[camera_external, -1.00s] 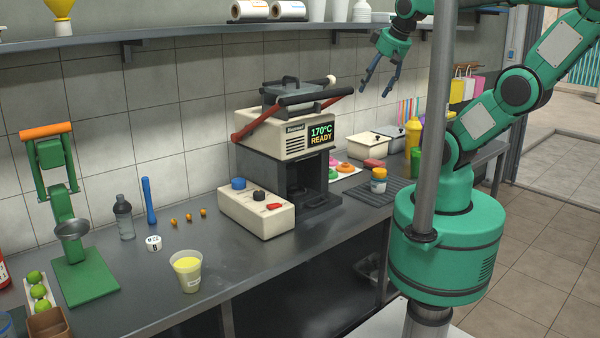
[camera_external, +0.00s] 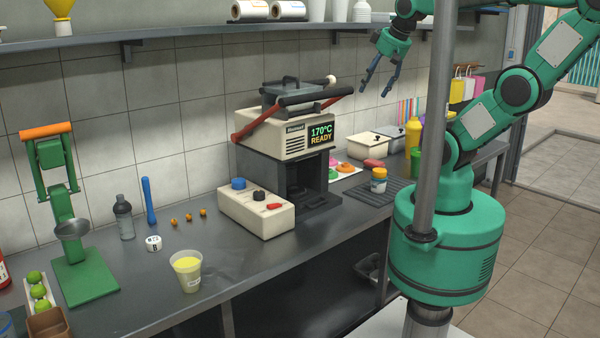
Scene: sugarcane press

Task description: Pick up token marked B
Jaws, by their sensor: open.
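The token marked B (camera_external: 153,243) is a small white piece with dark lettering. It rests on the metal counter at the left, between the dark grey bottle and the cup of yellow liquid. My gripper (camera_external: 377,83) is open and empty. It hangs in the air at the upper right, to the right of the press machine, far from the token. Nothing covers the token.
A cup of yellow liquid (camera_external: 187,272), a dark bottle (camera_external: 124,217), a blue stick (camera_external: 149,201) and a green hand juicer (camera_external: 75,215) stand around the token. The press machine (camera_external: 290,140) and its control box (camera_external: 257,210) stand between my gripper and the token.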

